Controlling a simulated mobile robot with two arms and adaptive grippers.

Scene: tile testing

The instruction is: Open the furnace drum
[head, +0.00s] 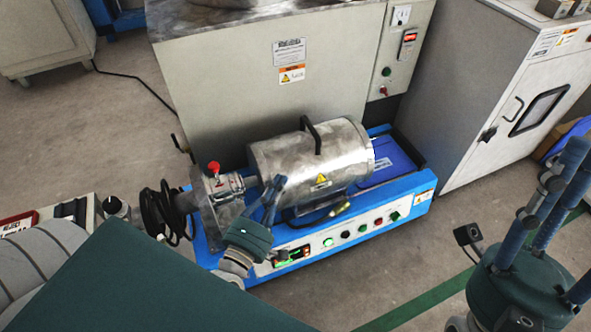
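The furnace drum (318,163) is a silver metal cylinder lying on its side, with a black handle (311,134) on top and a yellow warning label on its front. It looks closed. It sits on a blue base (347,234) with knobs and a lit display. My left gripper (273,194) is in front of the drum's left end, with its blue fingers pointing up; whether they touch the drum is unclear. My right gripper (572,172) is at the lower right, away from the drum, with its blue fingers spread and nothing between them.
A large grey cabinet (235,75) with switches stands right behind the drum. A white cabinet (480,110) with a dark window is at the right. A black coiled cable (163,211) hangs at the base's left end. The floor in front of the base is clear.

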